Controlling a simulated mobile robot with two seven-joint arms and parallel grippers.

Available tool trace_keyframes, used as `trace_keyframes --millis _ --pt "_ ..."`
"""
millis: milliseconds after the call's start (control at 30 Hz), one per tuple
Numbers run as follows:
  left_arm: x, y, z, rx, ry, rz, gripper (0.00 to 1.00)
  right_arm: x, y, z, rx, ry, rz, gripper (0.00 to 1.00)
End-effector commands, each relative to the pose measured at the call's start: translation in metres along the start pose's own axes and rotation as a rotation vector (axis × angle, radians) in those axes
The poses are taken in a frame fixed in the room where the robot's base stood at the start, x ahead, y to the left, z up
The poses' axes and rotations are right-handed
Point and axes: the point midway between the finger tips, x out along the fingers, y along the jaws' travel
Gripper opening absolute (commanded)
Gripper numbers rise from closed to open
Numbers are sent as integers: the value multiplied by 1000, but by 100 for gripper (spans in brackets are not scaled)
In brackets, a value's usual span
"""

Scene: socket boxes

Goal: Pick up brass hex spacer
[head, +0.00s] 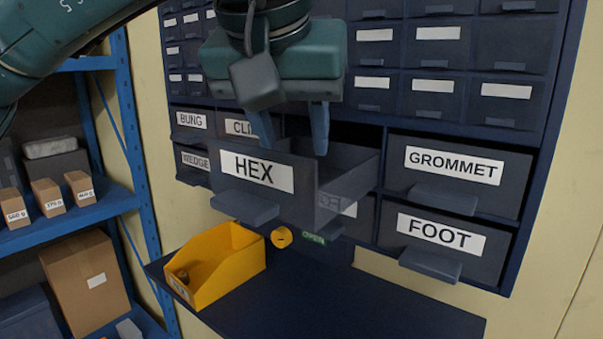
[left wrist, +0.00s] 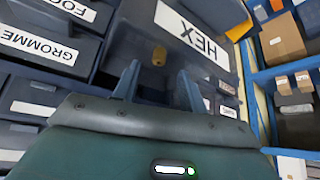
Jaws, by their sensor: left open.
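The drawer labelled HEX (head: 265,180) is pulled out of the dark blue cabinet. My left gripper (head: 291,142) points down over the open drawer, its fingers apart with nothing between them that I can see in the head view. In the left wrist view a small brass piece, apparently the hex spacer (left wrist: 159,56), shows in the drawer, in line with the gap between my left fingers (left wrist: 157,88). It appears beyond the fingertips; I cannot tell the exact distance. In the head view the drawer front hides the spacer. My right gripper is not in view.
Closed drawers labelled GROMMET (head: 453,165) and FOOT (head: 438,240) are to the right of the open drawer. A yellow bin (head: 228,277) stands on the dark ledge (head: 340,305) below. A blue rack (head: 128,120) with boxes is at the left. The ledge's right part is clear.

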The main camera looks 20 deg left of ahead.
Motion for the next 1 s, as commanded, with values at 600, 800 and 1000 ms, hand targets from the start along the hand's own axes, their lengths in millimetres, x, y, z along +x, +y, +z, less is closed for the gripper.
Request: trace_keyframes --millis 600,800,1000 --pt "47 1 -4 -2 -1 0 41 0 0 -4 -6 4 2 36" --pt "47 1 -4 -1 -1 0 25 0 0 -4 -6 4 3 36" --pt "47 1 -4 -1 -1 0 9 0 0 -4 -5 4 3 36"
